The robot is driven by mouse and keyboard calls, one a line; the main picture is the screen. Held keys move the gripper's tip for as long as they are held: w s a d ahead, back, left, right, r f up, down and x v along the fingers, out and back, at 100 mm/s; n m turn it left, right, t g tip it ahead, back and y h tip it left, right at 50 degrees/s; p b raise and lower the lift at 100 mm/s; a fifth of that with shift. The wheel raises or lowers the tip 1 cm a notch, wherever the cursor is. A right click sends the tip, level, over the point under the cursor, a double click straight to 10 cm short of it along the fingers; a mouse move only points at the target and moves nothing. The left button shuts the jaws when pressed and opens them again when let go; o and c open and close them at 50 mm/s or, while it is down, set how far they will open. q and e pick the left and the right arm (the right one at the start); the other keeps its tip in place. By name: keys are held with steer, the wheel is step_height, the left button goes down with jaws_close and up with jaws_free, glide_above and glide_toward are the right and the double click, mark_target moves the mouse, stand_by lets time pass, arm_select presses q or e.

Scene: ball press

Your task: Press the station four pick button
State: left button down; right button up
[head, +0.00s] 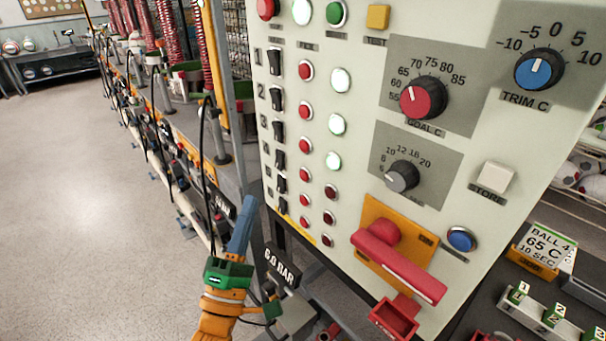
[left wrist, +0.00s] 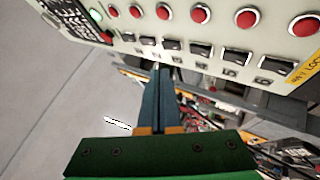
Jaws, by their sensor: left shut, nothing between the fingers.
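The grey-green control panel (head: 440,215) has numbered rows of black rocker switches and red round buttons. The row four red button (head: 306,173) is unlit and unobstructed in the head view, beside its black switch (head: 280,159). In the left wrist view the row four button (left wrist: 200,14) is near the top, above and right of the fingertips. My left gripper (head: 249,200) is shut and empty, its blue fingers pointing up, just left of the panel's lower left edge. In the left wrist view its fingertips (left wrist: 157,68) are below the row of switches, apart from the button. My right gripper is out of view.
Lamps for rows one to three glow white, such as the row three lamp (head: 334,161). A red lever (head: 400,265) on a yellow plate juts out at lower right. A grey post (head: 218,60) and machine line stand left of the panel. Open floor (head: 70,200) lies at left.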

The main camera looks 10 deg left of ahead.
mark_target(304, 176)
arm_select(q)
steer(key=w+d+b, duration=0.3)
steer(key=w+d, duration=0.2)
steer(key=w, duration=0.2)
steer(key=shift+d, duration=0.25)
steer(key=shift+w+d+f+b, duration=0.1)
steer(key=shift+w+b, duration=0.1)
steer(key=shift+b, duration=0.1)
stand_by(1.7)
steer(key=shift+w+d, duration=0.15)
steer(key=shift+w, duration=0.1)
steer(key=shift+w+d+y, duration=0.25)
steer(key=shift+w+y, duration=0.05)
stand_by(0.7)
steer(key=shift+r, duration=0.25)
steer(key=shift+s+a+f+p, duration=0.1)
steer(key=shift+s+a+p, duration=0.3)
steer(key=shift+s, duration=0.25)
